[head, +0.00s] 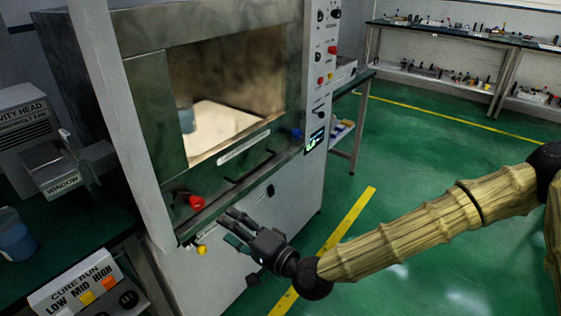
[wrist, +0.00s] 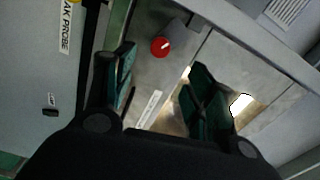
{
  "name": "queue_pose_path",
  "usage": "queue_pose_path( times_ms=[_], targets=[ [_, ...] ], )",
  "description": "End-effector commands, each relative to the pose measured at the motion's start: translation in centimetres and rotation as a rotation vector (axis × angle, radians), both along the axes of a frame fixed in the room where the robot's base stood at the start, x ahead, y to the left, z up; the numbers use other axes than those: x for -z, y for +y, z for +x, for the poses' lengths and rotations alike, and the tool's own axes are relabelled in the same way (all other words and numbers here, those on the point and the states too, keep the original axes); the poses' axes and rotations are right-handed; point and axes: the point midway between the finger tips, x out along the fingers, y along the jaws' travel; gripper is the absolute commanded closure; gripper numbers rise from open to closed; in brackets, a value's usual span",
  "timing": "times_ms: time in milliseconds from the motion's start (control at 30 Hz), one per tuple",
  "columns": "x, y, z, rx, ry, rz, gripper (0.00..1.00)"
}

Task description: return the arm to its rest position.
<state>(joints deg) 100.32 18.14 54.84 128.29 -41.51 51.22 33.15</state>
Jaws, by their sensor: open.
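My arm (head: 420,226) reaches in from the right in the head view, bare of any load. My gripper (head: 238,232) is open and empty in front of the machine, just below the ledge of its lit chamber. In the wrist view my gripper (wrist: 160,95) shows two dark green finger pads spread apart, with nothing between them. Behind the fingers, the wrist view shows the machine front with a red knob (wrist: 160,47). No object is seen in my grasp.
The machine (head: 240,150) has an open lit chamber with a bluish container (head: 186,117) inside. Red (head: 196,202) and blue (head: 296,133) knobs stick out along its front. A bench with a blue beaker (head: 16,238) stands at left. Green floor (head: 400,150) is clear to the right.

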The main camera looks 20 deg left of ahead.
Motion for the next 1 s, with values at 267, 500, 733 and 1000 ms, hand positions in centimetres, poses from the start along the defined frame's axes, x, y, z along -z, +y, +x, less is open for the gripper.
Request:
queue_pose_path(
  times_ms=[267, 500, 733, 1000],
  targets=[
    [5.6, -1.7, -2.2, -0.011, 0.050, -0.146, 0.45],
    [16.6, -8.2, -7.1, -0.037, 0.144, -0.461, 0.45],
    [24.6, -17.5, -12.3, -0.072, 0.230, -0.769, 0.45],
    [29.8, -31.1, -18.1, -0.120, 0.329, -1.126, 0.45]
  ],
)
